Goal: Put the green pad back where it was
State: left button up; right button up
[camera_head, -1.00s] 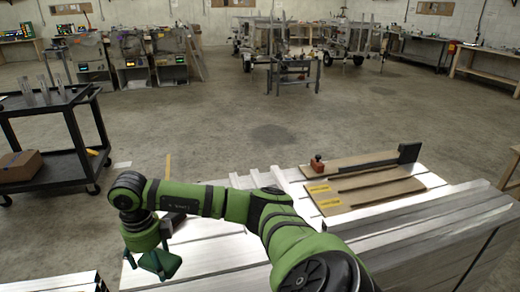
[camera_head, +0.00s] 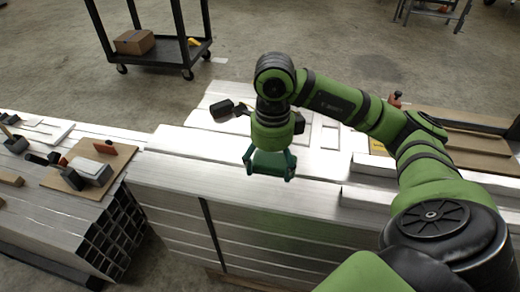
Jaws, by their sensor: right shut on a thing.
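My right gripper (camera_head: 270,175) hangs fingers-down near the middle of the head view. It is shut on the dark green pad (camera_head: 271,162), which sits between its two fingers. The pad and fingers are close in colour, so the pad's edges are hard to tell apart. The pad appears over the pale aluminium stack (camera_head: 170,178), near its front edge. I cannot tell the exact gap below it. My left gripper is out of view.
A black-headed tool (camera_head: 222,108) lies on the aluminium behind the gripper. At left, a brown board (camera_head: 62,178) holds a grey block and red-handled items on stacked square tubes (camera_head: 112,240). A black cart (camera_head: 180,58) carrying a cardboard box (camera_head: 134,42) stands behind on open floor.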

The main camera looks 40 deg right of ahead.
jog(key=w+f, duration=0.2)
jog(key=w, duration=0.1)
jog(key=w+f+p, duration=0.1)
jog(key=w+f, duration=0.1)
jog(key=w, duration=0.2)
jog(key=w+f, duration=0.2)
jog(key=w, duration=0.1)
jog(key=shift+w+d+f, duration=0.1)
jog(key=shift+w+d, duration=0.1)
jog(key=shift+w, duration=0.1)
notch_tip(320, 180, down, 4)
jog(key=shift+f+p, duration=0.1)
jog(key=shift+p, duration=0.4)
jog(key=shift+f, duration=0.15)
jog(key=o, duration=0.9)
